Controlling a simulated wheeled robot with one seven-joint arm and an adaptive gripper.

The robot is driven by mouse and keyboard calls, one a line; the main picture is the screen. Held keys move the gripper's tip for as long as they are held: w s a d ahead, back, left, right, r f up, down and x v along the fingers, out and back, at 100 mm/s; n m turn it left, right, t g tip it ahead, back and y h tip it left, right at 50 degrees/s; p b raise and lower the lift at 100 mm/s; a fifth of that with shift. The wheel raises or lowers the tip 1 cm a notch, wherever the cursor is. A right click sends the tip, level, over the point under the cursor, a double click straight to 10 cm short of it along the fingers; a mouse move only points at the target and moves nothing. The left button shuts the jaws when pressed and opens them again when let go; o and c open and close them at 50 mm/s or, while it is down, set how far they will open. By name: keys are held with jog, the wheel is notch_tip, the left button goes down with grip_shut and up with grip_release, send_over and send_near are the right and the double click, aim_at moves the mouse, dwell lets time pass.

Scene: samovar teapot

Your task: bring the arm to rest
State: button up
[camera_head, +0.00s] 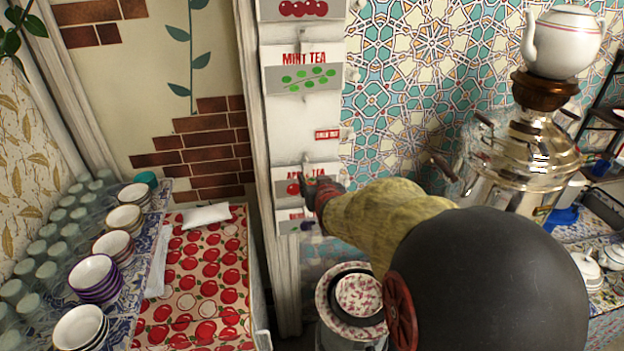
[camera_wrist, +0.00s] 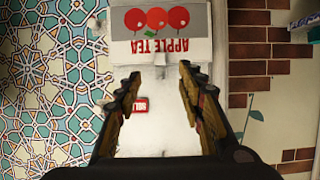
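My gripper (camera_head: 318,188) is at the end of my outstretched arm, in front of the white tea rack on the wall. In the wrist view my gripper (camera_wrist: 160,75) has its two fingers spread apart, with nothing between them. The rack's white panel shows behind the gap. The Apple Tea pocket (camera_wrist: 165,30) appears upside down beyond the fingertips. My arm hides part of the lower rack in the head view. I cannot tell whether a fingertip touches the rack.
The samovar (camera_head: 518,160) with a white teapot (camera_head: 565,42) on top stands close to the right of my arm. A round floral-topped container (camera_head: 358,294) is below it. Stacked bowls (camera_head: 97,276) and glasses line the left shelf. A white packet (camera_head: 206,215) lies on the apple-patterned cloth (camera_head: 200,290).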

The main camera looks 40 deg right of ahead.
jog(key=shift+s+a+r, duration=0.1)
jog(key=shift+s, duration=0.05)
jog(key=s+a+f+g+y, duration=0.3)
jog(key=s+a+f+g, duration=0.25)
jog(key=s+f, duration=0.4)
jog(key=s+a+n+y+b, duration=0.2)
jog(key=s+a+b, duration=0.4)
jog(key=a, duration=0.7)
jog(key=s+a+n+y+b, duration=0.2)
jog(key=s+a+n+b, duration=0.2)
jog(key=a, duration=0.9)
jog(key=shift+s+f+b, duration=0.3)
jog(key=shift+s+b, duration=0.85)
jog(key=shift+s, duration=0.1)
